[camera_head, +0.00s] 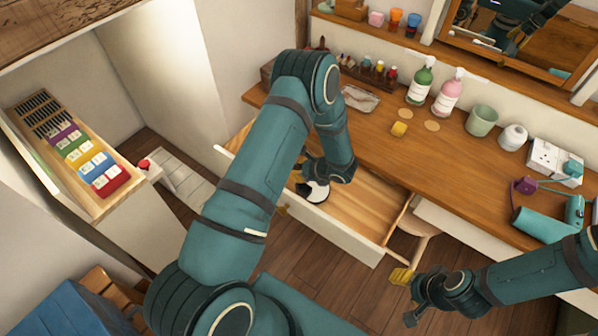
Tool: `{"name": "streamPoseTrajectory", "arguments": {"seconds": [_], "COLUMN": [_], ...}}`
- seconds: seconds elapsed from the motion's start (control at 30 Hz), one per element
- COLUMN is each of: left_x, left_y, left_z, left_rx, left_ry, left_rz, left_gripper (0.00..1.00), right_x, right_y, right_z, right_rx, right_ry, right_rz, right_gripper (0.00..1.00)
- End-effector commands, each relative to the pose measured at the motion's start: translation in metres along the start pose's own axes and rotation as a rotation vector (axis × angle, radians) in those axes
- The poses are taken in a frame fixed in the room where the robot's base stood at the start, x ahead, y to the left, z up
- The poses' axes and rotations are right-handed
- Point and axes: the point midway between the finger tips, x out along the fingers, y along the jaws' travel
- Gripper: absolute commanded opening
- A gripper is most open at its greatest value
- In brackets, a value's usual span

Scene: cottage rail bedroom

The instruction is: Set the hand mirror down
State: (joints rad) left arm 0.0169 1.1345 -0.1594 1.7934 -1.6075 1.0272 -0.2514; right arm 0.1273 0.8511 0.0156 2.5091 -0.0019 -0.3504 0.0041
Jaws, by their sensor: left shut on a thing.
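The hand mirror (318,194), a pale round face with a dark rim, shows under my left wrist, over the open wooden drawer (362,214). My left gripper (299,190) is shut on it; the forearm and wrist hide much of the fingers, and the mirror's handle is hard to make out. I cannot tell whether the mirror touches the drawer floor. My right gripper (407,297) is open and empty in front of the dresser, with its yellow fingertip pad showing.
The wooden dresser top (395,150) holds green and pink pump bottles (420,82), a green cup (481,121), a teal hair dryer (548,219) and a small tray (360,98). A stool (418,225) stands by the drawer. A box of coloured cards (85,160) is at left.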

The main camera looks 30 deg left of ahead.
Motion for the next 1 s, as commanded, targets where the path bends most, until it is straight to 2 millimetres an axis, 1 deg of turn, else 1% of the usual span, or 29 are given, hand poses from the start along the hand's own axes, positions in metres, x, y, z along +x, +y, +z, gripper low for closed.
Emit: {"name": "streamPoseTrajectory", "arguments": {"seconds": [0.03, 0.27, 0.4, 0.43, 0.47, 0.5, 0.87, 0.97, 1.0], "left_x": [0.004, 0.003, 0.006, 0.005, 0.005, 0.005, 0.003, -0.007, -0.013], "left_y": [0.000, 0.000, 0.000, 0.000, 0.000, 0.000, 0.000, -0.001, -0.001], "left_z": [-0.004, -0.004, -0.006, -0.006, -0.006, -0.006, -0.004, -0.003, -0.003], "left_rx": [0.000, -0.002, -0.001, -0.001, -0.001, -0.001, -0.001, 0.000, 0.000], "left_ry": [0.000, 0.000, -0.001, 0.000, 0.000, 0.000, 0.000, 0.000, 0.000], "left_rz": [0.000, -0.001, -0.001, 0.000, 0.000, 0.000, 0.000, -0.003, -0.004], "left_gripper": [0.00, 0.00, 0.00, 0.33, 0.44, 0.49, 0.49, 0.49, 0.49], "right_x": [0.002, 0.001, 0.005, 0.004, 0.004, 0.004, 0.001, -0.001, -0.002], "right_y": [0.001, 0.000, 0.002, 0.002, 0.002, 0.001, 0.000, 0.000, -0.001], "right_z": [0.000, 0.000, -0.001, -0.001, -0.001, -0.001, -0.001, 0.000, 0.000], "right_rx": [0.000, 0.000, 0.000, 0.000, 0.000, 0.000, 0.000, 0.000, 0.000], "right_ry": [0.001, 0.001, 0.002, 0.002, 0.002, 0.002, 0.002, 0.000, 0.000], "right_rz": [0.000, 0.000, 0.000, 0.000, 0.000, 0.000, 0.000, 0.000, 0.000], "right_gripper": [0.52, 0.52, 0.52, 0.52, 0.52, 0.52, 0.52, 0.52, 0.52]}}
